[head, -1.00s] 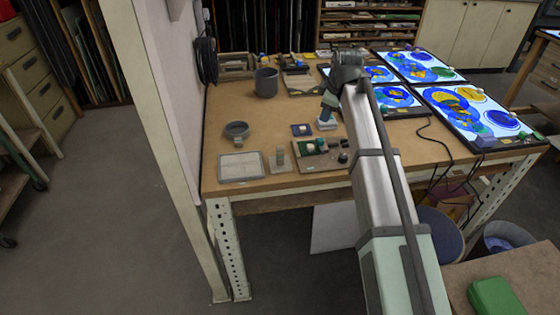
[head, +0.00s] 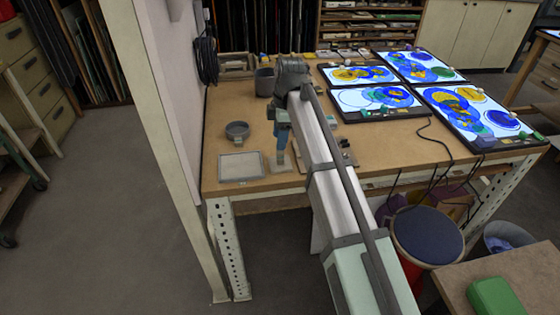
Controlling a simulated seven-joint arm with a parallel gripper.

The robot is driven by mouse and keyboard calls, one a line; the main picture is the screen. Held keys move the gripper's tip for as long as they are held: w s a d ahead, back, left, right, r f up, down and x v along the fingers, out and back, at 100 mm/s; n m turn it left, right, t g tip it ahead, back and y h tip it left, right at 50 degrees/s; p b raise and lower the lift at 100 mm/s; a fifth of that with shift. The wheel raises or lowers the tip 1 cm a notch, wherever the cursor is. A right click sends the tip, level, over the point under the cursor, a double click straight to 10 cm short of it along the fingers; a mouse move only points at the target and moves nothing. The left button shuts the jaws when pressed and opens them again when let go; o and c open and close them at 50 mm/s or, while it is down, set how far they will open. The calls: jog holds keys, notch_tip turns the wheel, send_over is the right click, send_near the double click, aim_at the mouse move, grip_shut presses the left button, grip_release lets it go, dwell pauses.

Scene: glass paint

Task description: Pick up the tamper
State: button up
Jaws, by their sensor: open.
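The likely tamper (head: 279,166) is a small pale grey upright piece on a flat base near the table's front edge. It stands just right of a framed grey panel. My gripper (head: 280,154) points down at its top, with the teal wrist above. My gripper is open, and its fingers overlap the tamper's upper part in this view. I cannot tell whether they are around it or touching it.
A dark grey pot (head: 265,82) is farther back. Lit glass panels (head: 375,98) fill the right side. My arm hides the middle.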

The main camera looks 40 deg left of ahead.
aim_at(279, 153)
jog(key=shift+s+f, duration=0.15)
jog(key=shift+f, duration=1.5)
jog(key=shift+s+f, duration=0.1)
jog(key=shift+f, duration=1.55)
grip_shut()
